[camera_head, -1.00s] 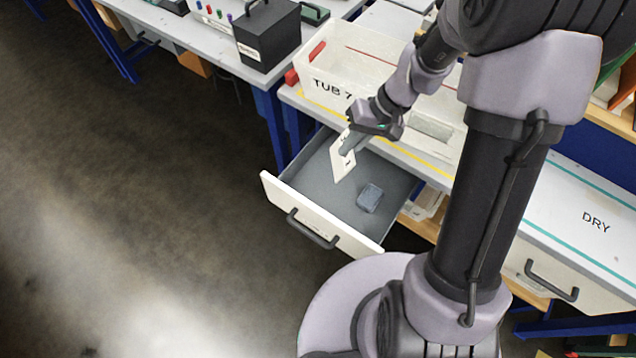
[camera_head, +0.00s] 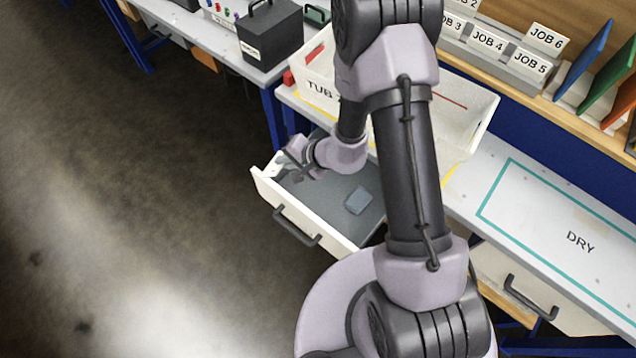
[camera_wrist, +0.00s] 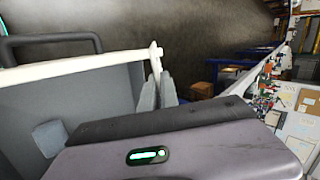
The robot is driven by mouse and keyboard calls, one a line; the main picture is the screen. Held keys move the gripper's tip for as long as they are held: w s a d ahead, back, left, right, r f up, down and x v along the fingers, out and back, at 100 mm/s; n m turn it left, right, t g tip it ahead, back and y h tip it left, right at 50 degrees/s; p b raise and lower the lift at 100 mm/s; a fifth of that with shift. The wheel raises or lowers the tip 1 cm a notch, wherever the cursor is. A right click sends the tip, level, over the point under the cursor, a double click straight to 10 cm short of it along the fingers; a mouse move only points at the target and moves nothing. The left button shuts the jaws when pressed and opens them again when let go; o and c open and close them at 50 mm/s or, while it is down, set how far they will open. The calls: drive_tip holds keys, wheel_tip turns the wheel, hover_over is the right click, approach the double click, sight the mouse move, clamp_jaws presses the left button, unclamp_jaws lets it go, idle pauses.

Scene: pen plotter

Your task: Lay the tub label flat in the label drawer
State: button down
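The label drawer (camera_head: 332,192) is pulled open below the bench edge in the head view; its white front rim (camera_wrist: 75,69) crosses the wrist view. My gripper (camera_head: 294,174) is low at the drawer's left end, near the front corner. In the wrist view, my gripper's two grey fingers (camera_wrist: 159,92) close on the thin white tub label (camera_wrist: 155,56), seen nearly edge-on and upright. The label stands out against the drawer's end in that view. Whether it touches the drawer is unclear. In the head view my wrist mostly hides the label.
A small blue-grey block (camera_head: 358,200) lies on the drawer floor, right of my gripper; it also shows in the wrist view (camera_wrist: 49,137). The white tub (camera_head: 470,112) stands on the bench behind. The drawer floor between gripper and block looks clear.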

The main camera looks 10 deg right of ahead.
drive_tip(key=w+d+f+m+t+h+b, duration=0.1)
drive_tip(key=w+d+f+m+t, duration=0.15)
drive_tip(key=d+f, duration=0.35)
drive_tip(key=w+d+f+m+t+h+b, duration=0.1)
drive_tip(key=d+f+m+b, duration=0.15)
drive_tip(key=d+f, duration=0.3)
drive_tip(key=shift+h, duration=0.3)
wheel_tip(320, 180, down, 11)
drive_tip(key=b, duration=0.7)
drive_tip(key=shift+w+a+r, duration=0.1)
drive_tip(key=shift+w+r, duration=0.05)
drive_tip(key=shift+r, duration=0.15)
drive_tip(key=c, duration=1.8)
unclamp_jaws()
drive_tip(key=p+v, duration=0.3)
drive_tip(key=v, duration=0.5)
drive_tip(key=shift+p, duration=0.4)
